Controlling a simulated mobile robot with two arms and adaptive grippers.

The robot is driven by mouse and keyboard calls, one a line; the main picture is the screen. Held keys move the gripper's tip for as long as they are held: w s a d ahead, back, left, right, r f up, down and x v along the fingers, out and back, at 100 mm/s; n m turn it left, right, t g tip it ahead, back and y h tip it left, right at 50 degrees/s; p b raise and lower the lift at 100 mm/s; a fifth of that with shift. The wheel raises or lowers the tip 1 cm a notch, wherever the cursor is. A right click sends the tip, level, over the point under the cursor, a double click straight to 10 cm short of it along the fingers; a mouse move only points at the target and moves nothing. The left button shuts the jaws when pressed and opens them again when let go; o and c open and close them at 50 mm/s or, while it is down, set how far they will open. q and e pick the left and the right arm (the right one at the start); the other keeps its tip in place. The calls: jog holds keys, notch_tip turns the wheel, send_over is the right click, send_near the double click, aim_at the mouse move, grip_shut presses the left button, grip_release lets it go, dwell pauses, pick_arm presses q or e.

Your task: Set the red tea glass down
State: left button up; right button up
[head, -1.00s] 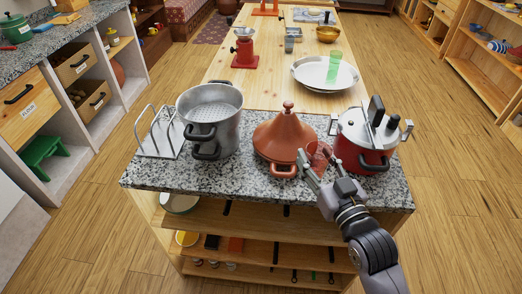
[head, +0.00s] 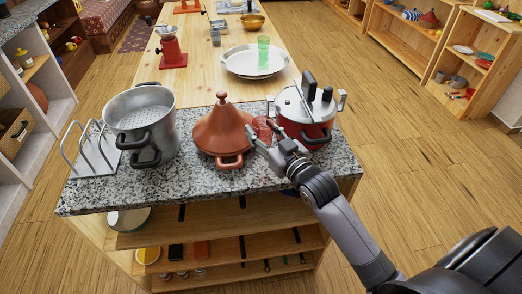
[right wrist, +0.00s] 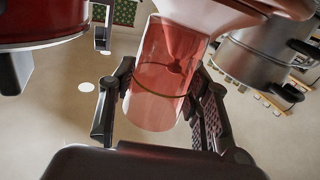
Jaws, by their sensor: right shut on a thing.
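The red tea glass (head: 262,128) is clear red and shows between the terracotta tagine (head: 222,132) and the red pressure cooker (head: 306,128), over the granite top. My right gripper (head: 257,140) is shut on it. In the right wrist view the glass (right wrist: 160,80) sits between the two finger pads (right wrist: 160,105). I cannot tell whether its base touches the granite. In the head view the fingers hide part of it. My left gripper is not in view.
A steel pot (head: 140,122) and a wire rack (head: 92,152) stand left on the granite top (head: 190,185). The front strip of granite is bare.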

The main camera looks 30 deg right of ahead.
jog(key=shift+f, duration=3.55)
jog(key=shift+f, duration=0.1)
jog(key=o, duration=1.2)
